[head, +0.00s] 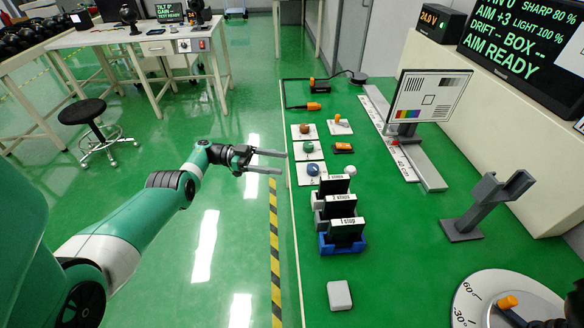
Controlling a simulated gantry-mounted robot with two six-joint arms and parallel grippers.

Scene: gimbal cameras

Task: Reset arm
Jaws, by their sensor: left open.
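My left arm comes in from the lower left, green and white with dark joints. My left gripper (283,162) is open, its two grey fingers apart and pointing right. Nothing shows between the fingers. In the picture it lies over the floor, just left of the green bench top's left edge, level with the cards with coloured knobs. My right gripper does not show.
The bench (395,285) carries a blue knob (313,169), a row of labelled filter holders (343,232), a test chart (428,97), a grey stand (487,205) and a round dial plate (478,290). A stool (82,111) stands left; floor around the arm is clear.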

